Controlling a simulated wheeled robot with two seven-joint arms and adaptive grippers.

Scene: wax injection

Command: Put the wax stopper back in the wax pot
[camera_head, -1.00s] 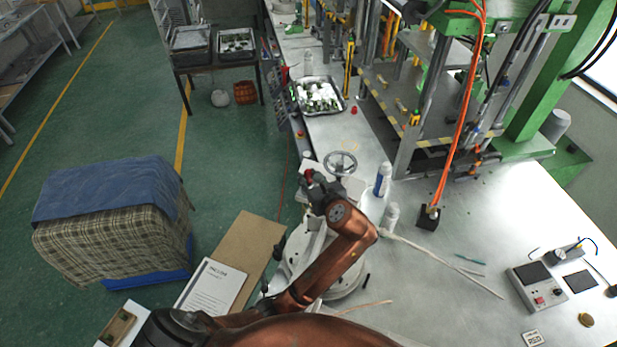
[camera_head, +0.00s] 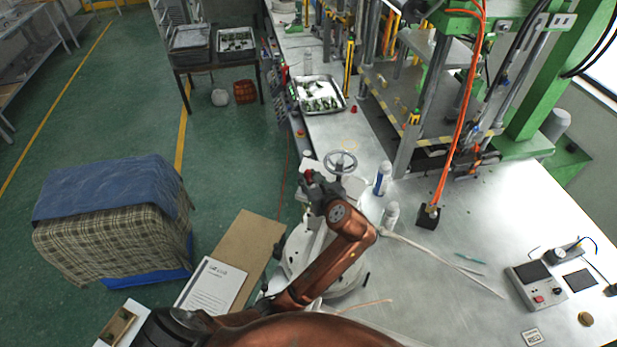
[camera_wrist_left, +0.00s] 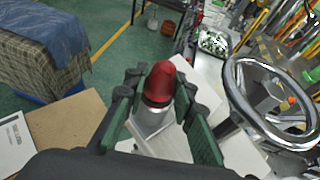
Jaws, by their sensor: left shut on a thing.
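My left gripper (camera_head: 313,186) is shut on the wax stopper, a red dome-topped piece (camera_wrist_left: 160,82) with a silver collar below it. In the left wrist view the stopper stands between the two dark green fingers. In the head view only a small bit of red (camera_head: 309,176) shows at the fingers. A round white machine body (camera_head: 347,283), which looks like the wax pot, stands under my left arm and is partly hidden by it. A metal handwheel (camera_head: 341,162) is right beside the gripper; it also shows in the left wrist view (camera_wrist_left: 231,82). The pot's opening cannot be made out.
A bottle with a blue label (camera_head: 383,179) and a white bottle (camera_head: 391,214) stand right of the gripper. A tray of parts (camera_head: 343,91) lies further back. The green press (camera_head: 528,110) rises at the right. The metal table (camera_head: 470,215) has free room at front right.

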